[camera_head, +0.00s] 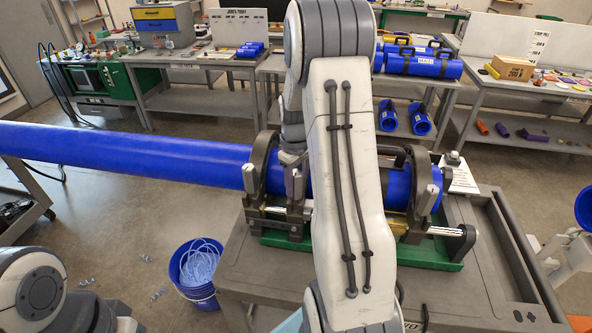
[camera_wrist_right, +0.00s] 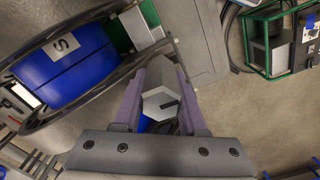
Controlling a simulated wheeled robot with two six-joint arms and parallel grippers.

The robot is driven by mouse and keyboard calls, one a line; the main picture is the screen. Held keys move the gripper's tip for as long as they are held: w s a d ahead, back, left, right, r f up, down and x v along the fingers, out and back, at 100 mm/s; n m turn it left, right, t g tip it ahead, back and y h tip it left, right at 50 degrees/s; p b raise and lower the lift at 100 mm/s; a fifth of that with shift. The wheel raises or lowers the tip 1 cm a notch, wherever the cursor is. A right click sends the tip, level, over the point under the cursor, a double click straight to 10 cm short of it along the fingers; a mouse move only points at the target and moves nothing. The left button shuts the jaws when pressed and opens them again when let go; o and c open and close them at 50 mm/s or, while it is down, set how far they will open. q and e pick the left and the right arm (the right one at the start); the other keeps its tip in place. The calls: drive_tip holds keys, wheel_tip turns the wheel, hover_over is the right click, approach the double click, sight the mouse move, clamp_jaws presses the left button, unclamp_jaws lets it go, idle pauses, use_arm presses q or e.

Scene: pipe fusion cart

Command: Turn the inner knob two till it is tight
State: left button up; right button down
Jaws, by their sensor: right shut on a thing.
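The blue pipe (camera_head: 130,155) lies through the clamp rings of the fusion machine (camera_head: 268,170) on the cart. Grey knobs stand on the clamps, one (camera_head: 250,178) at the left ring and one (camera_head: 428,200) at the right. My right gripper (camera_head: 293,160) reaches down beside the left ring, partly hidden by my arm. In the right wrist view its purple fingers (camera_wrist_right: 163,85) are shut on a grey six-sided knob (camera_wrist_right: 160,104), beside a clamp ring around the blue pipe (camera_wrist_right: 66,70). I cannot tell the knob's tightness. My left gripper is out of view.
The grey cart top (camera_head: 440,285) is bare at the front right. A blue bucket (camera_head: 196,268) with pale tubing stands on the floor at its left. Workbenches with more pipe pieces line the back.

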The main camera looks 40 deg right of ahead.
drive_tip(key=shift+m, duration=0.7)
drive_tip(key=shift+m, duration=1.3)
drive_tip(key=shift+c, duration=0.2)
unclamp_jaws()
drive_tip(key=shift+o, duration=0.2)
drive_tip(key=shift+d, duration=0.1)
drive_tip(key=shift+r+p, duration=0.1)
drive_tip(key=shift+p, duration=0.2)
